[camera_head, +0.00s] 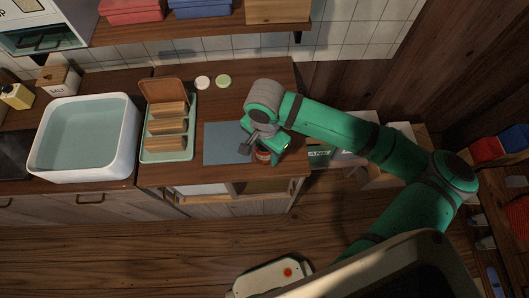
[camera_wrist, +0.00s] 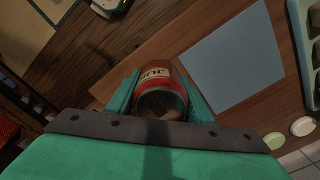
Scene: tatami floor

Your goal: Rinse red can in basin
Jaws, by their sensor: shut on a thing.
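The red can (camera_head: 263,154) is at my gripper (camera_head: 258,142), by the right front part of the wooden counter. In the wrist view my gripper (camera_wrist: 160,97) is shut on the red can (camera_wrist: 158,88), one finger on each side. The can's open-looking end faces the wrist camera and part of a white label shows. I cannot tell whether the can touches the counter. The white basin (camera_head: 133,140) with pale blue-green inside stands at the counter's left, well apart from my gripper.
A blue-grey mat (camera_head: 217,143) lies just left of my gripper; it also shows in the wrist view (camera_wrist: 232,62). A green tray (camera_head: 186,155) with several wooden blocks stands between mat and basin. Two small round discs, white (camera_head: 202,82) and green (camera_head: 223,81), lie behind. A shelf (camera_head: 190,30) overhangs the back.

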